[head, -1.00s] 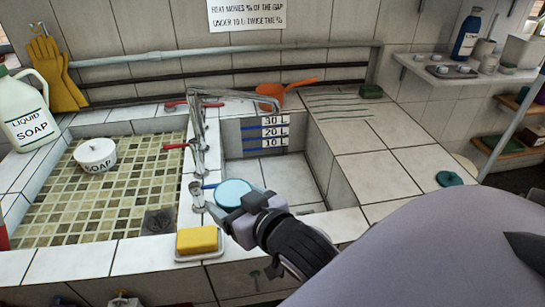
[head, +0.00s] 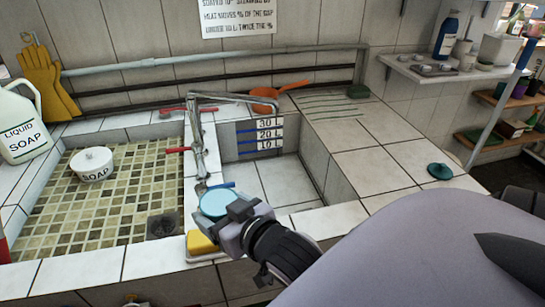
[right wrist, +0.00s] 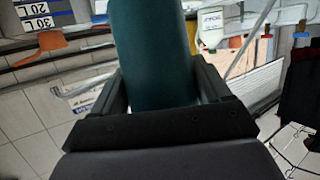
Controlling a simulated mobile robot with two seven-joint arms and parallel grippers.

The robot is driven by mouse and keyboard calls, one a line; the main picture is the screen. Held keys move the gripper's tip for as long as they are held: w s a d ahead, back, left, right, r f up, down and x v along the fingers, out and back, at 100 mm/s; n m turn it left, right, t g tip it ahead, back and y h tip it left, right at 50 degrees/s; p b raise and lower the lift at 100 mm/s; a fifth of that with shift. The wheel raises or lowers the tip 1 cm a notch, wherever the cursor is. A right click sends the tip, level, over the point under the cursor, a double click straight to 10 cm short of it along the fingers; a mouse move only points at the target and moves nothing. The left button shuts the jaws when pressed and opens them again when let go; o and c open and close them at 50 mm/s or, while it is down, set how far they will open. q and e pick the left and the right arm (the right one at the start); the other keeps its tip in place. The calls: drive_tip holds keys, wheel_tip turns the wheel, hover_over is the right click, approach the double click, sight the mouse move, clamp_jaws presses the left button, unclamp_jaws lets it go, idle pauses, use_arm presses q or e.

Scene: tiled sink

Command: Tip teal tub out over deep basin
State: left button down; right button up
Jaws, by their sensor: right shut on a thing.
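The teal tub (head: 214,204) shows in the head view as a pale blue round face at the front left corner of the deep basin. My right gripper (head: 238,212) is shut on it from the front right. In the right wrist view the tub's dark teal side (right wrist: 155,55) stands between the two fingers. Its inside cannot be made out, and its exact tilt is unclear. The deep basin (head: 280,180) is tiled, with litre marks on its back wall; its floor looks bare where visible. My left gripper is not in view.
Taps (head: 200,140) stand on the divider, close to the tub. A yellow sponge (head: 202,243) lies by my right gripper. An orange pan (head: 264,97) is behind the basin. A teal lid (head: 440,171) lies on the right counter. The shallow mosaic basin (head: 110,205) holds a soap pot.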

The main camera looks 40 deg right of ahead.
drive_tip(key=shift+a, duration=0.1)
wheel_tip(320, 180, down, 2)
drive_tip(key=shift+f+b, duration=0.15)
drive_tip(key=shift+b, duration=1.1)
